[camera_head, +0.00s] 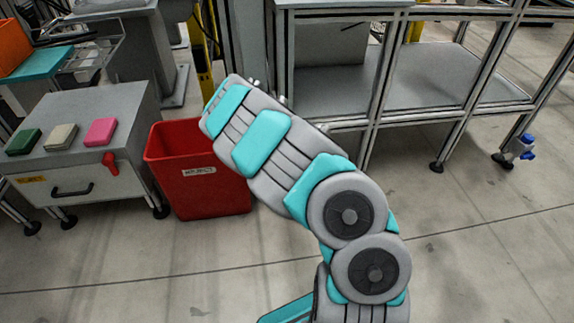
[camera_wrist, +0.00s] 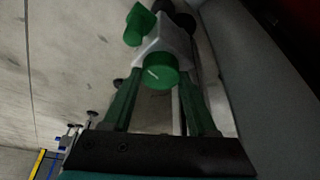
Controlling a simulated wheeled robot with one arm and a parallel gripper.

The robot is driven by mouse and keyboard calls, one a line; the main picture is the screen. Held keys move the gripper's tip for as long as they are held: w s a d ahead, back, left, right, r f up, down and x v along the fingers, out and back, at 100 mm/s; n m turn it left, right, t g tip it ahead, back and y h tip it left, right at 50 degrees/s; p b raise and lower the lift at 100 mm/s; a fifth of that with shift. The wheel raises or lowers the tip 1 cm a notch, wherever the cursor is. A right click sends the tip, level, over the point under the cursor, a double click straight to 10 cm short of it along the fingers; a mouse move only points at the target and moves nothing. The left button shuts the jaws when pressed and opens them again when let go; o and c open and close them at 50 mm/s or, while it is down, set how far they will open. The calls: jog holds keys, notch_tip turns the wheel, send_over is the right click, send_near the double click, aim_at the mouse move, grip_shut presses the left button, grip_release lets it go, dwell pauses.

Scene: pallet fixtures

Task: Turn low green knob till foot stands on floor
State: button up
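In the wrist view a round green knob (camera_wrist: 158,71) with a white line on its face sits on a pale grey bracket (camera_wrist: 173,42). A second green knob (camera_wrist: 139,24) sits on the same bracket, farther up in the picture. My gripper (camera_wrist: 161,82) is open, its two green fingers spread to the left and right of the round knob. Whether either finger touches the knob cannot be told. Dark parts show beyond the bracket; whether one is the foot, and whether it meets the floor, is unclear. In the head view my arm hides the gripper and green knobs.
In the head view a red bin (camera_head: 199,191) stands left of my arm, beside a grey drawer cabinet (camera_head: 65,173). A metal frame rack (camera_head: 443,76) stands behind, with a blue-knobbed foot fitting (camera_head: 524,148) at right. The floor at lower right is clear.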

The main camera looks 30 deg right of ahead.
jog(key=o, duration=0.4)
jog(key=shift+o, duration=0.2)
jog(key=shift+r, duration=0.1)
